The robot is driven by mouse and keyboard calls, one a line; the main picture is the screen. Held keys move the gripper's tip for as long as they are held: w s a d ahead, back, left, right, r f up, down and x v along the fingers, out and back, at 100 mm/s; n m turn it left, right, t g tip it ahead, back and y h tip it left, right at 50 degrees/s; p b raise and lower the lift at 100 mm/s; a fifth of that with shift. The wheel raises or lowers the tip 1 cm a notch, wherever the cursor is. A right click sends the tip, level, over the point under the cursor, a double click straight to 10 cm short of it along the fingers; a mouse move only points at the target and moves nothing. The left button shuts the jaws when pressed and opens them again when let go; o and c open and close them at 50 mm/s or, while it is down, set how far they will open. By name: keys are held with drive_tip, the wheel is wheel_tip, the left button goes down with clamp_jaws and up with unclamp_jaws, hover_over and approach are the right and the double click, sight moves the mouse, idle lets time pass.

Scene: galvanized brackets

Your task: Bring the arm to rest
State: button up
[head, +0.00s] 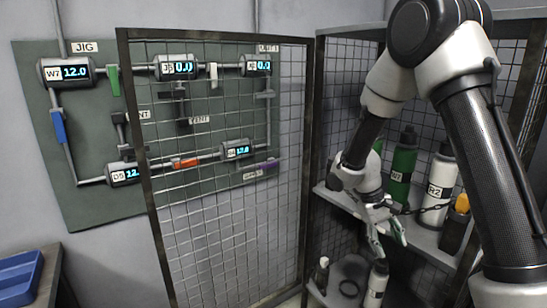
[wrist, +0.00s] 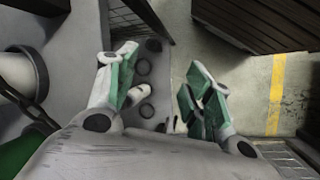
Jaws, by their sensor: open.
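My arm reaches down from the upper right of the head view into a mesh cage. My gripper (head: 388,243) hangs in front of the cage's upper shelf (head: 424,238), its fingers pointing down. In the wrist view my gripper (wrist: 160,92) has its two green-padded fingers spread apart, and nothing is held between them. A green bottle (head: 403,165) and a white bottle (head: 438,185) stand on the upper shelf, close beside and behind my gripper.
The mesh door (head: 228,225) stands left of the cage, in front of a jig panel (head: 60,160) with several lit displays. A white bottle (head: 376,284) and a black ring (head: 349,288) sit low in the cage. A blue bin (head: 18,277) is at lower left. Floor with a yellow line (wrist: 276,90) shows clear.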

drive_tip(key=s+d+r+m+t+y, duration=0.1)
drive_tip(key=s+d+r+t+y, duration=0.1)
drive_tip(key=s+r, duration=0.8)
drive_tip(key=s+d+r+m+t+y, duration=0.1)
drive_tip(key=s+r+t, duration=0.4)
drive_tip(key=s+r, duration=0.6)
wheel_tip(320, 180, up, 3)
drive_tip(key=shift+s+d+f+y, duration=0.15)
drive_tip(key=shift+s+d+y, duration=0.1)
drive_tip(key=shift+d+y, duration=0.35)
